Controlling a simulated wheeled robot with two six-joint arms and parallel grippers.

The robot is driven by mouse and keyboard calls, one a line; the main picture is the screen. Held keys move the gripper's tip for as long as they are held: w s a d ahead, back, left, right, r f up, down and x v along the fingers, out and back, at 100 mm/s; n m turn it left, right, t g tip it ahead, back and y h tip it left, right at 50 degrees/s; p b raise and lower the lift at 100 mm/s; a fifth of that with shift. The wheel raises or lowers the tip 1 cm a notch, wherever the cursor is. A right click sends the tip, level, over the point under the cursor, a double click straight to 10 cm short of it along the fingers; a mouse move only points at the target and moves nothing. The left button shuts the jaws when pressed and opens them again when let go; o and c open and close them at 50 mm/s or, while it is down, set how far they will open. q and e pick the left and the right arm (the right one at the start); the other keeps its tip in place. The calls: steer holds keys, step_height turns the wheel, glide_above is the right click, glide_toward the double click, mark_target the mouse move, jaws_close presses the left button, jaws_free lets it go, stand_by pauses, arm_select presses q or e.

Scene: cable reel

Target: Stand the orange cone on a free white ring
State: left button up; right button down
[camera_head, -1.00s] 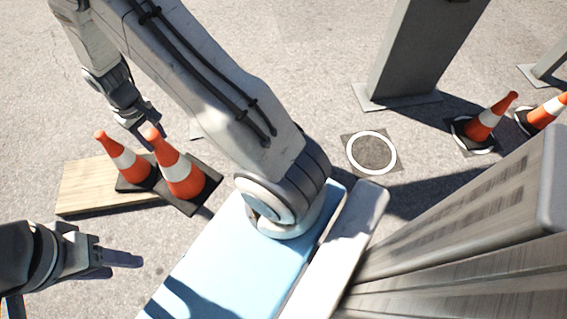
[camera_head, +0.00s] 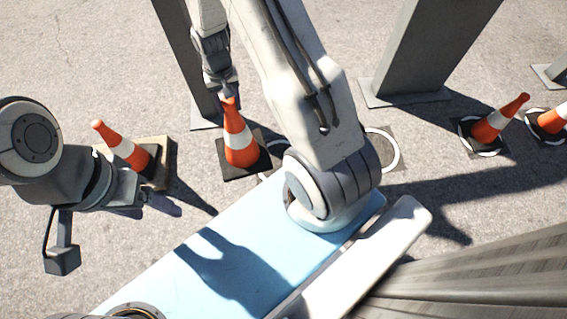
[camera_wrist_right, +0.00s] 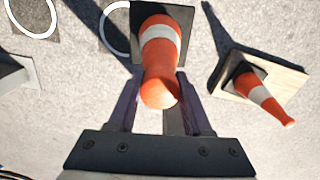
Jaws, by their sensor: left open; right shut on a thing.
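My right gripper (camera_head: 229,96) is shut on the top of an orange cone (camera_head: 240,148) with a white band and black square base. The cone hangs roughly upright; its height above the ground is hard to tell. In the right wrist view the cone (camera_wrist_right: 161,60) sits between the fingers (camera_wrist_right: 158,103). A white ring (camera_head: 396,152) on a dark ground plate is partly hidden by my right arm and carries no cone in its visible part. Another white ring shows partly behind the held cone in the right wrist view (camera_wrist_right: 108,35). My left gripper (camera_head: 140,192) is open and empty at the left.
A second cone (camera_head: 125,147) stands on a wooden board (camera_head: 162,150) at the left. Two cones stand on rings at the right (camera_head: 498,122), (camera_head: 548,122). Grey posts (camera_head: 425,50) rise at the back. A blue surface (camera_head: 215,270) lies in front.

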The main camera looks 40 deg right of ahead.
steer(key=s+d+f+m+b, duration=0.3)
steer(key=s+d+f+m, duration=1)
steer(key=m, duration=0.7)
steer(key=w+d+f+b, duration=0.3)
steer(key=w+f+b, duration=0.3)
steer(key=w+f, duration=0.3)
steer(key=shift+w+d, duration=0.15)
steer(key=shift+w, duration=0.2)
steer(key=shift+f, duration=0.1)
steer(key=shift+c, duration=1.6)
jaws_free()
